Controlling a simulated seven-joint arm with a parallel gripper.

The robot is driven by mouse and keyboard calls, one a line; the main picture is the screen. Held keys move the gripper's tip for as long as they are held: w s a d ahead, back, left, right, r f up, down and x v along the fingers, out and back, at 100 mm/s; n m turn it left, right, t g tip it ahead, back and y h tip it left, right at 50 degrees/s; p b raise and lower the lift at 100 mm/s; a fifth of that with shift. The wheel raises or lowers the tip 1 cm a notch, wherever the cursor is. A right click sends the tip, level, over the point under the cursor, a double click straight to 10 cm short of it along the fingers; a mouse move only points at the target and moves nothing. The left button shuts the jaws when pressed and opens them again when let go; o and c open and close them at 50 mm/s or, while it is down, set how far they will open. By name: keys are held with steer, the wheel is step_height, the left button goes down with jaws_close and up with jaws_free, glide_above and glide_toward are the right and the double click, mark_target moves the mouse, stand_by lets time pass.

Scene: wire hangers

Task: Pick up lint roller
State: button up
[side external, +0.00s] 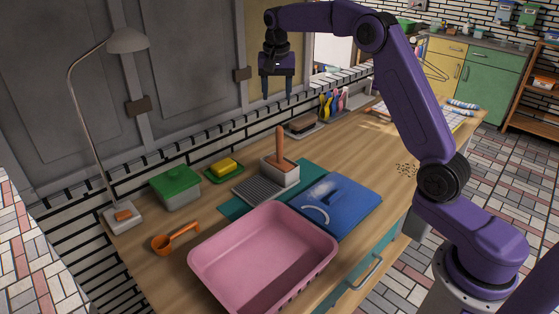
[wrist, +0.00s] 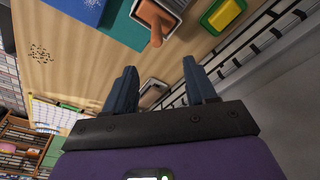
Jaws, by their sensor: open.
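What looks like the lint roller is an orange-brown handle (side external: 280,143) standing upright in a light grey holder (side external: 283,172) in the middle of the bench; its lower part is hidden in the holder. The handle also shows at the top of the wrist view (wrist: 155,22). My gripper (side external: 277,92) is open and empty, pointing down, high above and behind the holder, well apart from it. Its two fingers (wrist: 160,90) are spread in the wrist view with nothing between them.
A tall lamp (side external: 72,110) stands left. Bench space right of the holder is mostly clear.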

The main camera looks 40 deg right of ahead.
mark_target(278, 128)
steer(key=f, duration=0.4)
steer(key=w+d+f, duration=0.1)
steer(key=f, duration=0.7)
steer(key=shift+w+d, duration=0.2)
steer(key=shift+d, duration=0.15)
steer(key=shift+w+d+f, duration=0.1)
steer(key=shift+d+f, duration=0.05)
steer(key=shift+f, duration=0.7)
steer(key=shift+d+f, duration=0.2)
steer(key=shift+f, duration=0.7)
steer(key=shift+w+d+f, duration=0.1)
steer(key=shift+d+f, duration=0.05)
steer(key=shift+f, duration=0.7)
jaws_close()
